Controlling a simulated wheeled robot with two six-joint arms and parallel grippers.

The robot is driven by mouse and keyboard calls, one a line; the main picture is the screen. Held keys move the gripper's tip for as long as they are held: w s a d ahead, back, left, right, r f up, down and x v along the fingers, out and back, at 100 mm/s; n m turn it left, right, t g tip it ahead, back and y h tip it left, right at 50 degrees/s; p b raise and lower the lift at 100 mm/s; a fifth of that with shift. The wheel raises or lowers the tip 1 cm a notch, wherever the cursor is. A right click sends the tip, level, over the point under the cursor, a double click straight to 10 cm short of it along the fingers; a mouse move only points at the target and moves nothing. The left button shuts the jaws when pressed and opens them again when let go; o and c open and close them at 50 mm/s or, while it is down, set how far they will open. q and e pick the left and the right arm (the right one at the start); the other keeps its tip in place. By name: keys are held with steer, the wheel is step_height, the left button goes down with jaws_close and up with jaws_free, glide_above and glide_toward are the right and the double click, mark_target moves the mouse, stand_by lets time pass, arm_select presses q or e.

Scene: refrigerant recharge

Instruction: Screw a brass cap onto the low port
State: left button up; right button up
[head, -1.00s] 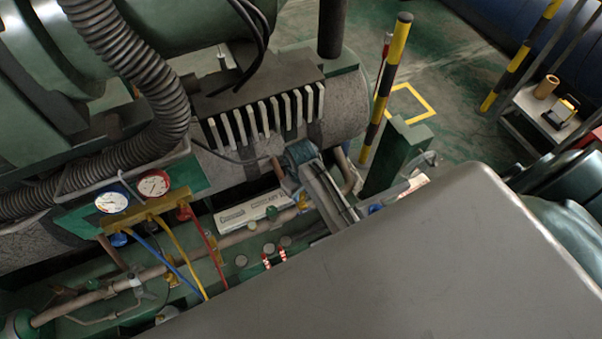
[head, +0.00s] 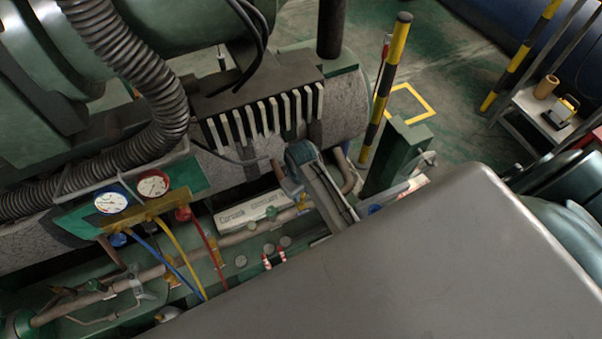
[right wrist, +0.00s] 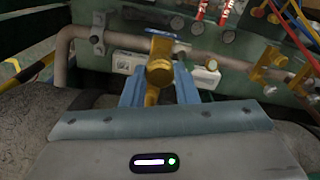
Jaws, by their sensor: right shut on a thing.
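My right gripper (right wrist: 158,88) is shut on a brass piece (right wrist: 158,72), likely the brass cap, in the right wrist view. Its two blue fingers stand on either side of the brass. The brass is in front of the copper-coloured pipe, and more brass shows behind its rounded end. I cannot tell where cap and low port meet, or whether the cap is seated. In the head view my right gripper (head: 294,187) reaches down beside the pipe (head: 238,238), and its fingertips are mostly hidden. My left gripper is not in view.
A gauge manifold (head: 130,215) with blue, yellow and red hoses stands at the left. A white labelled box (head: 250,214) lies behind the pipe. Red-and-white striped pieces (head: 281,255) stand in front. A ribbed corrugated hose (head: 130,60) and a finned block (head: 265,115) are close above.

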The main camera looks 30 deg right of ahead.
steer(key=shift+f+b, duration=0.35)
steer(key=shift+f, duration=0.6)
stand_by(0.3)
steer(key=shift+r+m+p, duration=0.1)
steer(key=shift+m+p, duration=0.3)
steer(key=shift+m, duration=1.4)
steer(key=m, duration=0.3)
steer(key=shift+m, duration=0.3)
